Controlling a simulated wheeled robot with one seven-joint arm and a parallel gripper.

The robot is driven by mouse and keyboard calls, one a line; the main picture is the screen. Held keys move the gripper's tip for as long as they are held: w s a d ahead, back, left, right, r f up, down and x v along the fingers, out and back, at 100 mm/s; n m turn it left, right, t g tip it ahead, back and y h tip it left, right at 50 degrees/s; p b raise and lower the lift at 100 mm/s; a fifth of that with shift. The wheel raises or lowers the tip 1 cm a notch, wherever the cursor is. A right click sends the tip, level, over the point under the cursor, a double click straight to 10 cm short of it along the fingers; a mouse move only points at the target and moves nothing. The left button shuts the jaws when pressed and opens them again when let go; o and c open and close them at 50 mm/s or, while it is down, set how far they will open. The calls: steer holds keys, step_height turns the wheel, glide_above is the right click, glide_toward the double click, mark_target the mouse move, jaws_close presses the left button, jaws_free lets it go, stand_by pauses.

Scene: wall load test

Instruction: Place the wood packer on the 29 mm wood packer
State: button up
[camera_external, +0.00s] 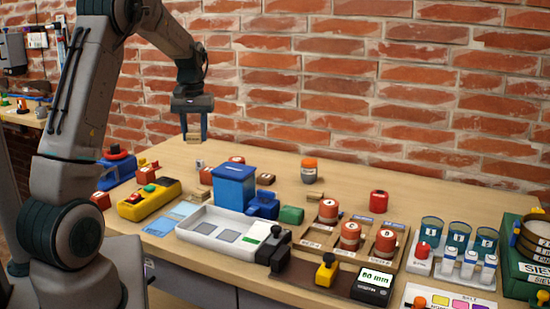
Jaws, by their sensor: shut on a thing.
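My gripper (194,133) points down above the back left part of the table, in front of the brick wall. It is shut on a small pale wood packer (193,139), which shows between the fingertips, held above the tabletop.
A blue box (234,188) stands close right of the wood blocks. A yellow control box (150,200) is at the left, a white tray (190,232) in front.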

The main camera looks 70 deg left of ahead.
mark_target(200, 190)
steer(key=f, duration=0.9)
steer(key=f+p, duration=0.1)
steer(key=f, duration=0.4)
steer(key=shift+w+d+f, duration=0.1)
steer(key=shift+d, duration=0.15)
steer(key=shift+f, duration=0.25)
steer(key=o, duration=0.9)
steer(key=shift+o, duration=0.2)
steer(key=shift+r, duration=0.1)
